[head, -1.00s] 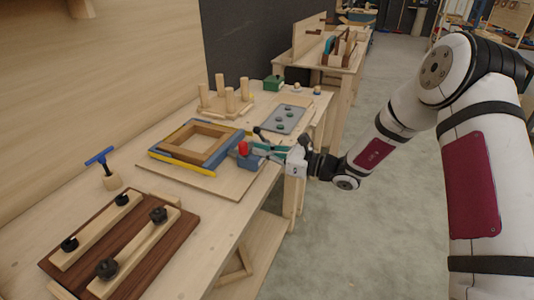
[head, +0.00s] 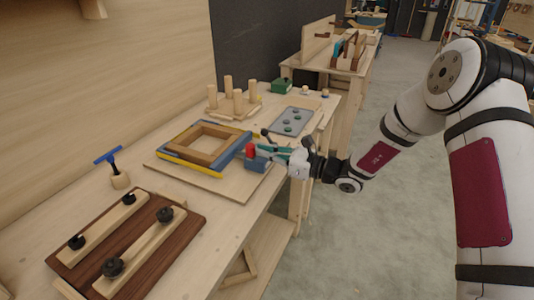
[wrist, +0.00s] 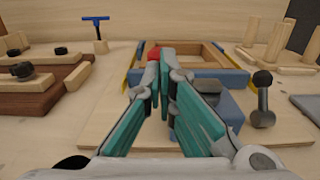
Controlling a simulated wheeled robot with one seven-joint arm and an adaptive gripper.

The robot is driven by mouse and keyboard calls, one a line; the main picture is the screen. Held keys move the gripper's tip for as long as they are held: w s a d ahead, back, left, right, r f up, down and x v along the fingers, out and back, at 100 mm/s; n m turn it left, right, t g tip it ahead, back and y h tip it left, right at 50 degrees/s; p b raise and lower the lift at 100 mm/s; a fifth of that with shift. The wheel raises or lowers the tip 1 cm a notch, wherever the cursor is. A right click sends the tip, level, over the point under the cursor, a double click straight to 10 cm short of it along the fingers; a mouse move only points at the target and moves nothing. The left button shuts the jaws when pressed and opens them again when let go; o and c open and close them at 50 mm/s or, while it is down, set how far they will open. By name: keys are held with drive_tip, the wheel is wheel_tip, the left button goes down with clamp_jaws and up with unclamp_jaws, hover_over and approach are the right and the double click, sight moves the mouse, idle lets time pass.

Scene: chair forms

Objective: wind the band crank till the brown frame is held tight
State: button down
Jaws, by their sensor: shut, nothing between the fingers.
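The brown frame (head: 205,143) lies flat on a light board, inside blue bars with yellow strips (head: 190,170) at the sides. It also shows in the wrist view (wrist: 212,52) beyond the fingers. A blue block (head: 257,164) sits at the frame's near right side. A red knob (head: 250,150) stands at this block; in the wrist view the red knob (wrist: 153,54) is partly hidden behind my fingertips. My gripper (wrist: 160,54) has teal fingers, shut and empty, with tips close to the knob. I cannot tell if they touch it. A black-balled lever (wrist: 263,95) stands right of the fingers.
A dark brown board with light bars and black knobs (head: 130,240) lies at the near left. A blue T-handle (head: 109,157) stands behind it. A pegged stand (head: 235,101), a grey plate (head: 291,121) and a green box (head: 281,87) are farther back.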

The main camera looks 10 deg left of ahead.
drive_tip(key=shift+w+a, duration=0.15)
drive_tip(key=shift+a, duration=0.3)
idle(0.4)
drive_tip(key=shift+p+v, duration=1)
drive_tip(key=shift+v, duration=3)
drive_tip(key=s+r+n+g+h, duration=0.35)
drive_tip(key=s+r+n, duration=0.2)
drive_tip(key=s, duration=0.35)
drive_tip(key=s+r+n+g+h, duration=0.2)
drive_tip(key=s+r+n+g, duration=0.25)
drive_tip(key=s+n, duration=0.35)
drive_tip(key=s+d+r+n+t+h, duration=0.3)
drive_tip(key=s+d+n+h, duration=0.1)
drive_tip(key=s+d, duration=0.5)
drive_tip(key=s+d+r+n+t+h, duration=0.3)
drive_tip(key=s+d+h, duration=0.4)
drive_tip(key=s+d, duration=0.3)
drive_tip(key=shift+d+r+n, duration=0.2)
drive_tip(key=shift+r+n, duration=0.2)
drive_tip(key=shift+n, duration=0.35)
drive_tip(key=shift+h, duration=0.25)
